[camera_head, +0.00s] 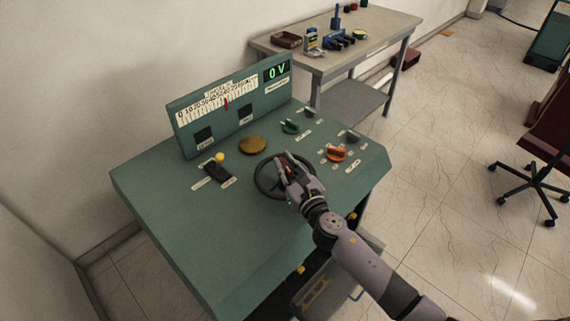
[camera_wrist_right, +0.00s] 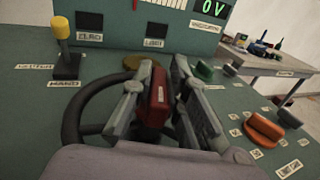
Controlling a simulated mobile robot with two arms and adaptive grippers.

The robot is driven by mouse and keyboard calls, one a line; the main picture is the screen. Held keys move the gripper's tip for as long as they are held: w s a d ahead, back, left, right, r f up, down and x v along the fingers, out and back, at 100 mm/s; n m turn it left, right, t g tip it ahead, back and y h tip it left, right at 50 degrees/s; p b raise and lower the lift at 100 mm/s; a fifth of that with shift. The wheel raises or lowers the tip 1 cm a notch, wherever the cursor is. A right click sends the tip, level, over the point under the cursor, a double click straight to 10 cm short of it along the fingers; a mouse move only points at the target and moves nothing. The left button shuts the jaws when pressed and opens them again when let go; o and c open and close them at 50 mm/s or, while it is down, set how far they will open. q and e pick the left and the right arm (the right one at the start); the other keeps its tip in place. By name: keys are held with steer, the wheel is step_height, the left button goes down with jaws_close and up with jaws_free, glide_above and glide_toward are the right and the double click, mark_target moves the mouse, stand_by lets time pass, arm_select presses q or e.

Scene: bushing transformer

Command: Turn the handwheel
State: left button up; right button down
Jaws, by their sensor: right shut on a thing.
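The dark handwheel (camera_head: 262,185) lies on the sloping top of the green console. My right gripper (camera_head: 286,163) is over the wheel, its arm coming in from the lower right. In the right wrist view the fingers (camera_wrist_right: 157,85) of this gripper stand on either side of a red part (camera_wrist_right: 157,98) at the wheel and are shut on it. The wheel's rim (camera_wrist_right: 72,118) curves to the left of the fingers; its right side is hidden behind the gripper. My left gripper is not in view.
The console (camera_head: 170,220) carries a yellow-tipped lever (camera_head: 219,158), a brass disc (camera_head: 252,145), a green knob (camera_head: 291,127) and an orange knob (camera_head: 336,153). Its display (camera_head: 277,72) reads 0 V.

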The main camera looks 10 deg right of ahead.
steer(key=m+h, duration=0.2)
steer(key=h, duration=0.1)
steer(key=shift+a+t, duration=0.1)
steer(key=shift+t, duration=0.2)
steer(key=m+h+b, duration=0.1)
steer(key=m+h, duration=0.1)
steer(key=h, duration=0.2)
steer(key=shift+f, duration=0.1)
steer(key=shift+m+g+h+b, duration=0.85)
steer(key=shift+m+h, duration=1.15)
steer(key=shift+h, duration=0.8)
steer(key=c, duration=1.6)
jaws_free()
steer(key=shift+o, duration=0.2)
